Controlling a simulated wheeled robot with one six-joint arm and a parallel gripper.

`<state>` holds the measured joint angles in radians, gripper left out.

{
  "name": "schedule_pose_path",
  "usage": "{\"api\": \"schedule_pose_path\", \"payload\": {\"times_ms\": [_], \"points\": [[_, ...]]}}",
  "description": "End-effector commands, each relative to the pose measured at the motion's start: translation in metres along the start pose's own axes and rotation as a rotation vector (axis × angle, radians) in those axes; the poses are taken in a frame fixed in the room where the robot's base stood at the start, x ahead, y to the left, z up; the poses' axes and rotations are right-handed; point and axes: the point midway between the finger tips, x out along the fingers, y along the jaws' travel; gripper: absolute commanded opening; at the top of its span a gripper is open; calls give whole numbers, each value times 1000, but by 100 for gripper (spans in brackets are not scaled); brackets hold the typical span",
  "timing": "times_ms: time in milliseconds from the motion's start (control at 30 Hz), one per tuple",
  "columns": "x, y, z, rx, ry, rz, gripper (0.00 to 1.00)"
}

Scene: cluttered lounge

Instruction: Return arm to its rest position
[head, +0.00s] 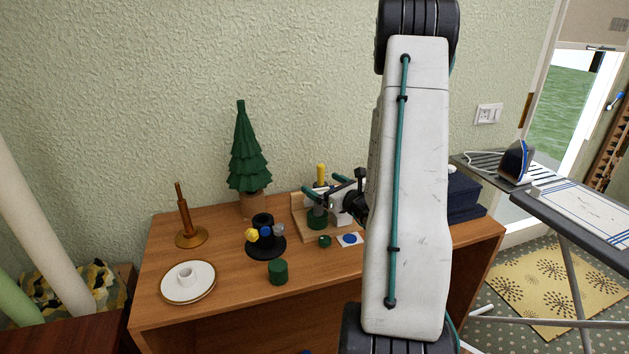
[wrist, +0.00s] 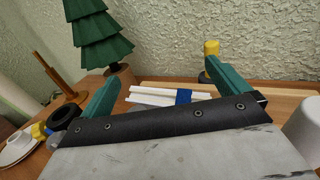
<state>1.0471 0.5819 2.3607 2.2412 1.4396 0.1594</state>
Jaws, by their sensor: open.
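My arm reaches down over the wooden desk (head: 215,295) from the upper right, and a white arm link covers much of the head view. My gripper (head: 324,187) is above the light wooden stand (head: 300,222) near the back of the desk. In the wrist view, the two teal fingers of my gripper (wrist: 163,82) are spread wide with nothing held between them. A white object with a blue band (wrist: 165,97) shows beyond and between the fingers. A yellow cylinder (head: 321,173) stands behind the gripper and also shows beside the right finger in the wrist view (wrist: 211,47).
A green tree (head: 248,160), a wooden spindle (head: 185,215), a black holder (head: 264,246), a green cylinder (head: 278,272) and a white plate (head: 205,284) stand left of the gripper. A dark blue box (head: 462,198) is at right. An ironing board (head: 585,215) stands beyond the desk.

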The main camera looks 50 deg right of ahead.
Motion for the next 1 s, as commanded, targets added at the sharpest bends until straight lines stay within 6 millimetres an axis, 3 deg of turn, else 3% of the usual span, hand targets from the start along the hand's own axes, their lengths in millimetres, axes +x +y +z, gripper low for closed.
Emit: {"api": "schedule_pose_path", "payload": {"times_ms": [100, 300, 733, 867, 967, 1000], "points": [[-27, -2, 1, -1, -2, -4, 100], [-55, -2, 2, -2, -5, -2, 100], [-64, 2, 0, -12, 2, 13, 100], [-66, 27, -8, -31, 41, 134, 100], [-73, 64, -5, -92, 73, 313, 100], [-75, 85, 1, -134, 83, 408, 100]]}}
